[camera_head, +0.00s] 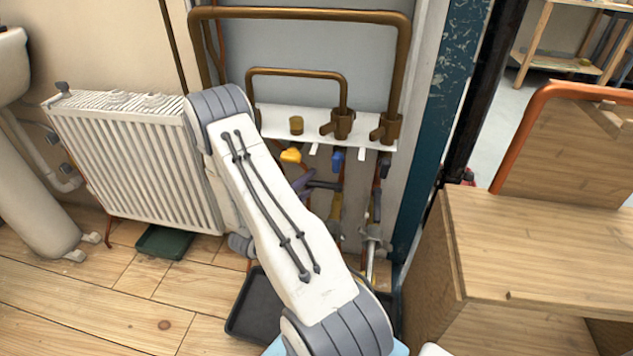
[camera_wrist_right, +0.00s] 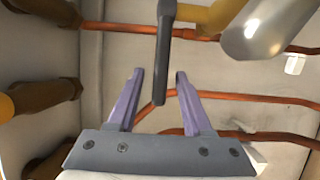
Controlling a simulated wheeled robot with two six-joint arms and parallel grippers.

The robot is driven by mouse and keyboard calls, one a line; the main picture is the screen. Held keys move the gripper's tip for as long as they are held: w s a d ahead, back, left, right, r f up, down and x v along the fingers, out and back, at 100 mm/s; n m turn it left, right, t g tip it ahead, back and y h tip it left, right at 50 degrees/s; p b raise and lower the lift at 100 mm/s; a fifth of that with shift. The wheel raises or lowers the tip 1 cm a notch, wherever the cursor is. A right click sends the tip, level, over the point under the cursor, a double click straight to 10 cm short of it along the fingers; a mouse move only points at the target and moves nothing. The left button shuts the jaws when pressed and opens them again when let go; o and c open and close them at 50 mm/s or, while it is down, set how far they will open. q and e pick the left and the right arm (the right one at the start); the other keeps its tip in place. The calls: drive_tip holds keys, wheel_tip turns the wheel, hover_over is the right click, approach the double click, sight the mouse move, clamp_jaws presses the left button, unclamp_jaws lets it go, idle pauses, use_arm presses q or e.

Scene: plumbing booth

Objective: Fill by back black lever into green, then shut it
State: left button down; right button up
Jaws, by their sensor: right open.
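A black lever (camera_wrist_right: 163,60) hangs down in the right wrist view. My right gripper (camera_wrist_right: 159,73) has its purple fingers spread, with the lever's lower end showing in the gap between them. I cannot tell whether a finger touches it. In the head view my right gripper (camera_head: 302,183) is partly hidden behind my own arm, among the valves under the white shelf. A dark green tray (camera_head: 165,243) lies on the floor below the radiator. Its inside is too dark to read. My left gripper is out of view.
Copper pipes (camera_wrist_right: 250,97) run behind. A dark grey tray (camera_head: 256,305) lies on the floor, partly behind my arm. A white radiator (camera_head: 135,160) stands left, a wooden bench (camera_head: 550,240) right.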

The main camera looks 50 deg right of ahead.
sight(311, 181)
drive_tip(key=shift+w+d+b, duration=0.2)
drive_tip(key=shift+d+b, duration=0.3)
drive_tip(key=shift+d, duration=1.4)
clamp_jaws()
